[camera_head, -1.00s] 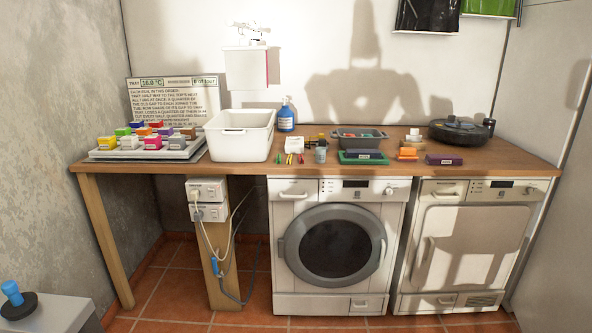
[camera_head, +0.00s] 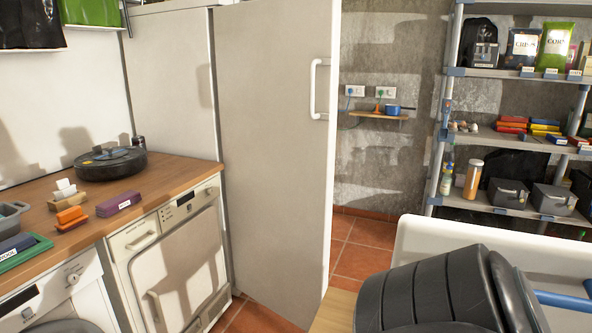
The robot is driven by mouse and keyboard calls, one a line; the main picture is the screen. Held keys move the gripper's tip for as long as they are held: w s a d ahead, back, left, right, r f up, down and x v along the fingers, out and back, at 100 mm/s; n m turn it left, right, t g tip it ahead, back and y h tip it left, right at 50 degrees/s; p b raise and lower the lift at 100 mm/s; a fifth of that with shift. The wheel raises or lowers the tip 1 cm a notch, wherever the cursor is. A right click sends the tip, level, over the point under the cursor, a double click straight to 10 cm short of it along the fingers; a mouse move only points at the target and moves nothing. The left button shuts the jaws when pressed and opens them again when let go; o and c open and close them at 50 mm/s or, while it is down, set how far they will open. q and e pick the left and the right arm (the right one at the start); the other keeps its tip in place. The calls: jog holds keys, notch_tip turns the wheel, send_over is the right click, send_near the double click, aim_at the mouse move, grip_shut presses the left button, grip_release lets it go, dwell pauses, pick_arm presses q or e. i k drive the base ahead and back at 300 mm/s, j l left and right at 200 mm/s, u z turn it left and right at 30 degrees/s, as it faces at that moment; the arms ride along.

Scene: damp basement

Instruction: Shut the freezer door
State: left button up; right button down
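The freezer door (camera_head: 270,150) is a tall pale grey-white panel in the middle of the head view. It stands out from the end of the worktop toward me, so it appears open. Its left edge is at the freezer's body (camera_head: 175,80), and its free edge is on the right. A white vertical bar handle (camera_head: 315,88) is near that free edge, on the face turned to me. The freezer's inside is hidden behind the door. Neither of my grippers is in view.
A dryer (camera_head: 170,265) and the wooden worktop (camera_head: 160,190) are left of the door. A dark ribbed object (camera_head: 430,300) and a white panel (camera_head: 470,245) fill the lower right. Shelves (camera_head: 510,135) stand at the back right. Some tiled floor (camera_head: 365,262) shows right of the door.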

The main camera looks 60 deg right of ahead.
aim_at(278, 61)
jog(key=z, duration=1.85)
jog(key=i+j, duration=0.5)
jog(key=j, duration=0.25)
jog(key=i+j, duration=0.25)
jog(key=i+j+z, duration=0.1)
jog(key=i+j, duration=0.15)
jog(key=j, duration=0.25)
jog(key=i+j, duration=0.25)
jog(key=i+l, duration=0.15)
jog(key=i, duration=0.15)
